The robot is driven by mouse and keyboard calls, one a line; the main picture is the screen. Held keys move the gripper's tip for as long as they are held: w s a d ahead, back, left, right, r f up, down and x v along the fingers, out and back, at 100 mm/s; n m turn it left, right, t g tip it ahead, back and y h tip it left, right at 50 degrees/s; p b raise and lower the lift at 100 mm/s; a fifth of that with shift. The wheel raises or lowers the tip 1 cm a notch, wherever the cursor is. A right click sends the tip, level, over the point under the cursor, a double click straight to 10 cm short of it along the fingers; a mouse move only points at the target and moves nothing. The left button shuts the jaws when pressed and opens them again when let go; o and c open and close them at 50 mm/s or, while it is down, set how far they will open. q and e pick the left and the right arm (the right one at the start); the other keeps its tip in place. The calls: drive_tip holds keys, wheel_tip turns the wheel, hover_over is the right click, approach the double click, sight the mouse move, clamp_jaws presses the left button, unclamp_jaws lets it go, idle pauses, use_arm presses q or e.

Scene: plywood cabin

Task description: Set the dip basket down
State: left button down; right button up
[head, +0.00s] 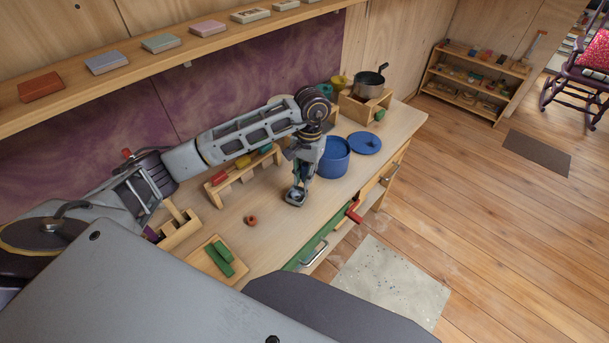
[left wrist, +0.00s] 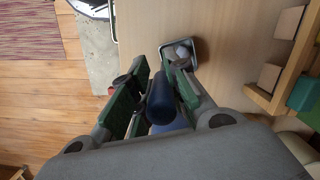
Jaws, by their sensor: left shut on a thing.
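The dip basket (head: 295,196) is a small metal-rimmed basket near the counter's front edge. In the left wrist view the basket (left wrist: 180,52) shows with a pale round thing inside, past the fingertips. My left gripper (head: 303,172) points down above it and is shut on its dark blue handle (left wrist: 160,98), which lies between the green-padded fingers. I cannot tell whether the basket's bottom touches the counter. A blue pot (head: 334,158) stands just right of the gripper, with its blue lid (head: 365,143) lying beside it. My right gripper is not in view.
The wooden counter (head: 265,222) is bare in front of the basket. A rack of coloured blocks (head: 231,178), a red ring (head: 250,220) and a board with green pieces (head: 220,258) are left. A grey saucepan (head: 368,85) stands at the back right. A red handle (head: 354,212) juts from the front.

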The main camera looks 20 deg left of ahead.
use_arm(q)
drive_tip(key=shift+f+b, duration=0.45)
drive_tip(key=shift+b, duration=0.1)
idle(0.6)
drive_tip(key=c, duration=1.3)
unclamp_jaws()
drive_tip(key=shift+r, duration=0.1)
drive_tip(key=shift+w+d+r, duration=0.1)
drive_tip(key=shift+w+r, duration=0.2)
drive_tip(key=shift+r, duration=1.65)
drive_tip(key=shift+w+a+r, duration=0.1)
drive_tip(key=shift+w+r, duration=0.2)
drive_tip(key=shift+r, duration=1.6)
drive_tip(key=shift+w+d+r, duration=0.1)
drive_tip(key=shift+w+r, duration=0.2)
drive_tip(key=shift+r, duration=1.65)
